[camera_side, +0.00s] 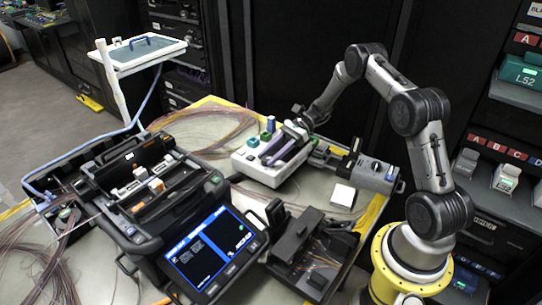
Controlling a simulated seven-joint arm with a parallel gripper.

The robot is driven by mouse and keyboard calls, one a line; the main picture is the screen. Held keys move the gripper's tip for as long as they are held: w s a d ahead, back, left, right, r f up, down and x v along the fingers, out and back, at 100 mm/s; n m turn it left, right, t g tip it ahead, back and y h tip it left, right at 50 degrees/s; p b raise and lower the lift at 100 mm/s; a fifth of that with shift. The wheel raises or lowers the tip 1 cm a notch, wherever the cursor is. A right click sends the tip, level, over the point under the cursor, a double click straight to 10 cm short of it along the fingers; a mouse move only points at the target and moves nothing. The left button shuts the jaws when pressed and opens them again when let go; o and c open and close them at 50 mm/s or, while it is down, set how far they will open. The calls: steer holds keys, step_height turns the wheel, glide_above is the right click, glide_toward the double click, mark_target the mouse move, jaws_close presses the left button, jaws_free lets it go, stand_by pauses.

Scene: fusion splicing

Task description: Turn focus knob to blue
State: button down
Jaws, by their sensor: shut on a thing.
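A white control box (248,166) stands on the table behind the splicer, with small green and blue raised parts on its top. My gripper (268,158) reaches down over this box from the upper right, its two long purple-grey fingers slanting toward the lower left. The fingertips are low at the box top and shut on a small part there, seemingly the focus knob. The fingers hide that part, and its pointer and colour setting cannot be made out.
A black fusion splicer (150,205) with a lit blue screen (210,250) fills the front left. A grey device with a dial (374,172) and a white block (343,195) stand right of the box. Loose fibre coils (205,130) lie behind. A black fixture (305,250) is in front.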

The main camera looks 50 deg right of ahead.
steer(key=n+g, duration=0.1)
steer(key=g, duration=0.1)
steer(key=n+g, duration=0.4)
steer(key=shift+w+g, duration=0.3)
steer(key=shift+w, duration=0.1)
steer(key=shift+n, duration=0.3)
steer(key=shift+c, duration=2.4)
jaws_free()
steer(key=r, duration=0.4)
steer(key=shift+s, duration=0.25)
steer(key=s+a+r, duration=0.2)
steer(key=s+r, duration=0.7)
steer(key=s, duration=0.4)
steer(key=shift+s+a, duration=0.15)
steer(key=shift+a, duration=0.1)
